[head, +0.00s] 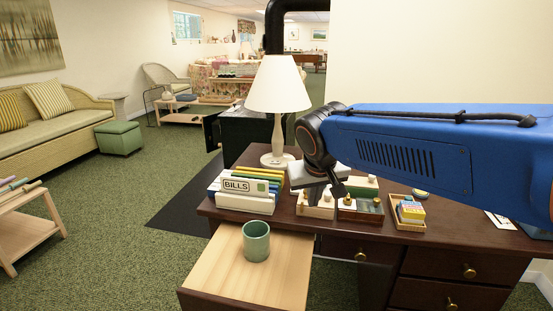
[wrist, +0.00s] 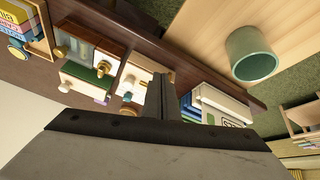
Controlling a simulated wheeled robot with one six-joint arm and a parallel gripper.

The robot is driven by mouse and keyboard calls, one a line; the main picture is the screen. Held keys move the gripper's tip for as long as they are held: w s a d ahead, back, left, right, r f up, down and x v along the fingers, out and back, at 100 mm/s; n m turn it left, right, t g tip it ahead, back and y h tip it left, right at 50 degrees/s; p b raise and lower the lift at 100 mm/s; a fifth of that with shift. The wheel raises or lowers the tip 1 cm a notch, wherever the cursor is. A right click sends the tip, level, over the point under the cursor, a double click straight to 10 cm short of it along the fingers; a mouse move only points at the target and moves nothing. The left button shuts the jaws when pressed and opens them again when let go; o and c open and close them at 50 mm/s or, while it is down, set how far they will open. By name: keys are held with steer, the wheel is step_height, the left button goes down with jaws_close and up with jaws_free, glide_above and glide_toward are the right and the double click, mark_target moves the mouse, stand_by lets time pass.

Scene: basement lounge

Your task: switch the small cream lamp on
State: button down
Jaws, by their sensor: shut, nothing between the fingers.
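A cream lamp (head: 278,88) with a pale cone shade and a turned cream stem stands at the back of the dark desk (head: 235,212). I cannot tell whether it is lit, and no switch on it is clear. My gripper (head: 340,189) is in front of and to the right of the lamp's base, low over the small boxes. The lamp is not seen in the wrist view.
A bills holder (head: 246,203) stands left of the small boxes. A wooden box with a brass knob (head: 360,209) and a tray of colored blocks (head: 409,211) stand to the right. A green cup (head: 256,241) sits on the pale pull-out board (head: 290,265).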

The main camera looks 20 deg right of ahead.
steer(key=w+r+m+t+h, duration=0.1)
steer(key=w+r+m, duration=0.1)
steer(key=w, duration=1.3)
steer(key=w+a+r+m+h, duration=0.1)
steer(key=w+r, duration=0.3)
steer(key=w, duration=1.1)
steer(key=shift+w+a+r+m+t+h, duration=0.2)
steer(key=shift+r+m+t+h, duration=0.15)
steer(key=shift+h, duration=0.45)
steer(key=shift+d+f, duration=0.1)
steer(key=shift+f, duration=0.05)
glide_above(279, 161)
steer(key=s+a, duration=0.2)
steer(key=f, duration=0.7)
steer(key=shift+s+a+f, duration=0.15)
steer(key=shift+s, duration=0.05)
step_height(279, 161, down, 2)
steer(key=shift+s+f, duration=0.1)
steer(key=shift+s, duration=0.05)
steer(key=shift+f, duration=0.7)
steer(key=shift+s, duration=0.1)
